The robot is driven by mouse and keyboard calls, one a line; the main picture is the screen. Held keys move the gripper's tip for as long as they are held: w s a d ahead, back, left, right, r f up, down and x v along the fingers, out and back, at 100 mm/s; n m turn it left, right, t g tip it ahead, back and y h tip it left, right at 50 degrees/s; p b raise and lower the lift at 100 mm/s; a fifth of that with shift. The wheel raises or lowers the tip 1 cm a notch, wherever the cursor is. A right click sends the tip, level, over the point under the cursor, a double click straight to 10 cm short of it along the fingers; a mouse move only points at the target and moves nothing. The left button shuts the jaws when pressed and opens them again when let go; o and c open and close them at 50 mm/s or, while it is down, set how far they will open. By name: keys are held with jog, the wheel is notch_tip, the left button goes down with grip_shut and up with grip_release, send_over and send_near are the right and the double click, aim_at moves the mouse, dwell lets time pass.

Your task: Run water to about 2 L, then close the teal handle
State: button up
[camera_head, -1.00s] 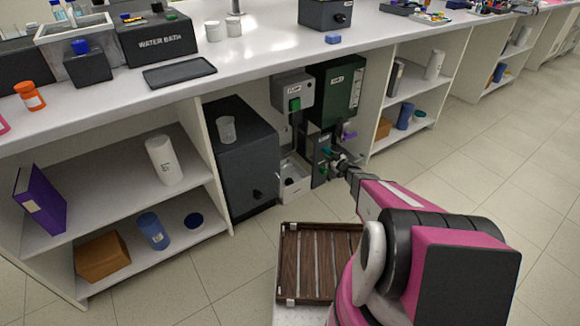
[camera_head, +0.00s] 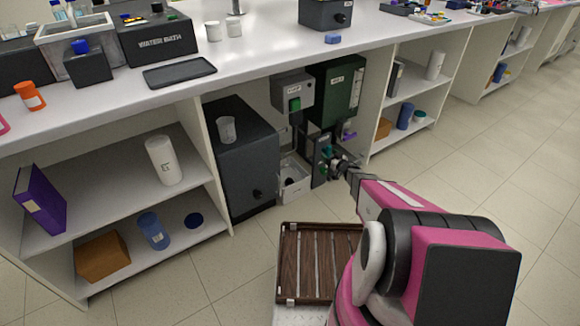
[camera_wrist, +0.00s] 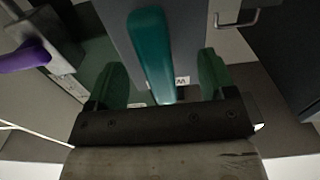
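A teal handle (camera_wrist: 152,55) stands between the two green fingers of my gripper (camera_wrist: 161,68) in the wrist view. A gap shows on each side of the handle, so the gripper is open around it. In the head view my gripper (camera_head: 339,166) is at the dark valve panel (camera_head: 321,163) under the bench, where teal parts (camera_head: 326,151) show partly behind it. A white open container (camera_head: 293,185) stands on the floor left of the panel. Its water level cannot be made out.
A purple handle (camera_wrist: 24,57) is at the left of the wrist view. A grey box with a green switch (camera_head: 293,92) and a dark green unit (camera_head: 337,92) hang above the panel. A dark cabinet (camera_head: 247,165) stands left. Floor on the right is clear.

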jog(key=v, duration=0.8)
dwell(0.6)
jog(key=s+d+r+m+g+h, duration=0.1)
jog(key=s+d+r+m+h, duration=0.15)
jog(key=r+h, duration=0.4)
jog(key=s+d+r+m+g+h, duration=0.25)
jog(key=r+m+h, duration=0.2)
jog(key=r, duration=0.35)
jog(key=s+a+r+g, duration=0.2)
jog(key=s+r+g, duration=0.1)
jog(key=s, duration=0.6)
jog(key=s+a+r+g, duration=0.3)
jog(key=s+r+g, duration=0.1)
jog(key=s, duration=0.5)
jog(key=s+a+r+g, duration=0.3)
jog(key=s+r+g, duration=0.1)
jog(key=s, duration=0.6)
jog(key=shift+r, duration=0.45)
